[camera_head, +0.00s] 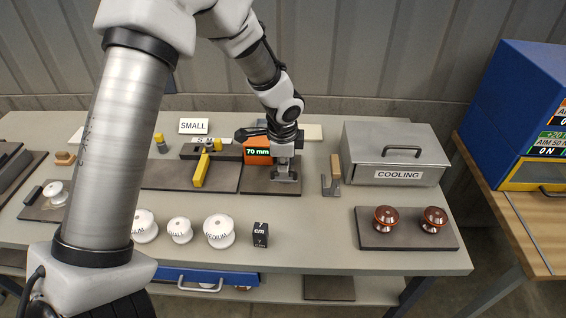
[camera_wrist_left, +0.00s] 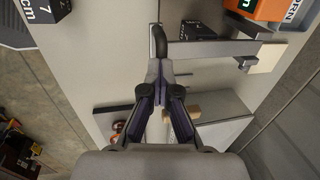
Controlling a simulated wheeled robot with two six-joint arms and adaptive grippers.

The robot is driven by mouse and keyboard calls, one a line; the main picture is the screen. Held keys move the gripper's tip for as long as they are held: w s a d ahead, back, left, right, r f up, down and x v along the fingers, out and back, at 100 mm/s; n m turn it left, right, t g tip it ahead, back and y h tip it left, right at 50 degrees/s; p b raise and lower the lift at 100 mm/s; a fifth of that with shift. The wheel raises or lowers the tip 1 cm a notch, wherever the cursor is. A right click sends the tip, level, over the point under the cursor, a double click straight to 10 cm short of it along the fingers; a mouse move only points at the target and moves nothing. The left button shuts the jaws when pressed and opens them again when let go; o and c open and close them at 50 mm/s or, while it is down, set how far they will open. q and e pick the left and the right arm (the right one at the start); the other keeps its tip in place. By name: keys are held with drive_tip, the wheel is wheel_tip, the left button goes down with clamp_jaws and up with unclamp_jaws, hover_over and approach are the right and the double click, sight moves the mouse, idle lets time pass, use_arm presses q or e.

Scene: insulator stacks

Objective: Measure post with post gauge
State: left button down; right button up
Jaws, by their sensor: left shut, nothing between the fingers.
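The post gauge is an orange unit (camera_head: 257,143) with a green readout of 70 mm, on a dark mat at the middle back of the bench. Its orange body (camera_wrist_left: 262,9) also shows at the top right of the left wrist view. My left gripper (camera_head: 285,177) is low over the right side of this mat. In the left wrist view its fingers (camera_wrist_left: 160,70) are shut together and empty, just by a dark hooked piece (camera_wrist_left: 159,40); I cannot tell if they touch it. White labelled posts (camera_head: 219,231) stand along the front edge. My right gripper is not in view.
A black cube (camera_head: 260,235) stands near the front. A grey COOLING box (camera_head: 391,155) and a mat with two brown insulators (camera_head: 386,218) are at right. A wooden-handled tool (camera_head: 333,174) lies between gauge and box. A yellow-barred fixture (camera_head: 201,170) is left of the gauge.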

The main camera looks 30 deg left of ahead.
use_arm(q)
drive_tip(key=c, duration=1.2)
unclamp_jaws()
drive_tip(key=shift+w, duration=0.15)
drive_tip(key=shift+w+a+f, duration=0.1)
drive_tip(key=shift+w+a, duration=0.05)
wheel_tip(320, 180, up, 12)
drive_tip(key=s+d, duration=0.1)
drive_tip(key=s, duration=0.1)
drive_tip(key=shift+d, duration=0.15)
drive_tip(key=shift+f, duration=0.1)
